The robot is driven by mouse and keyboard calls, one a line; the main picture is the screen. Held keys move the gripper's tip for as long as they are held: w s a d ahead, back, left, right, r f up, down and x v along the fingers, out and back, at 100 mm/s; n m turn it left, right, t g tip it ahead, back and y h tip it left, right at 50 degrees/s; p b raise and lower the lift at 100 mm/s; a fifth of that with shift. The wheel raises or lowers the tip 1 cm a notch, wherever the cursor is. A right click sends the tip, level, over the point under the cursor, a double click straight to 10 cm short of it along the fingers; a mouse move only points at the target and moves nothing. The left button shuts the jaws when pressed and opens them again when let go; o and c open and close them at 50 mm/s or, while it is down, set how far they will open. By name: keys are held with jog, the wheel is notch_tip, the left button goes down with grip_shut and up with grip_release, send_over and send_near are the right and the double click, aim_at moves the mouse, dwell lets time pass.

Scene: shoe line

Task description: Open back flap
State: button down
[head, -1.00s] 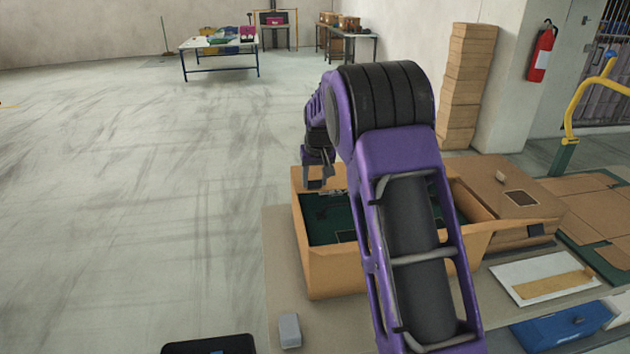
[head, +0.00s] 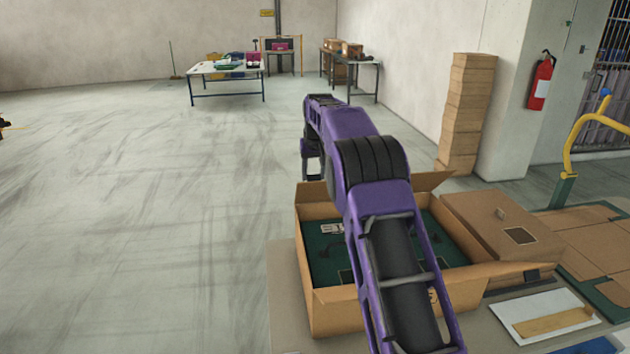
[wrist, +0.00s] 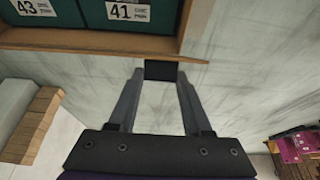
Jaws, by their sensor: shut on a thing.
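An open cardboard box (head: 335,312) stands on the table with dark green shoe boxes (head: 325,262) in it. Its back flap (head: 312,191) shows at the far left edge, partly hidden by my arm; a flap piece also sticks out at the back right. My gripper (head: 312,172) is at the far side of the box, small and dark. In the wrist view, my gripper's fingers (wrist: 161,70) come together at a dark tip against the cardboard edge (wrist: 90,40). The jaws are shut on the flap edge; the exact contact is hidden. Shoe boxes labelled 43 and 41 (wrist: 128,12) show beyond.
A closed cardboard box (head: 500,225) stands right of the open one. A white sheet with a tan strip (head: 545,315) lies in front of it. A stack of cartons (head: 468,115) stands by the wall. The floor at left is clear.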

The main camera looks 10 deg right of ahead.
jog(key=shift+w+r, duration=0.2)
jog(key=shift+w, duration=0.75)
jog(key=shift+c, duration=1.6)
grip_release()
jog(key=shift+w, duration=0.2)
jog(key=shift+r, duration=0.1)
jog(key=v, duration=1.7)
jog(key=shift+r, duration=0.2)
jog(key=shift+s, duration=0.1)
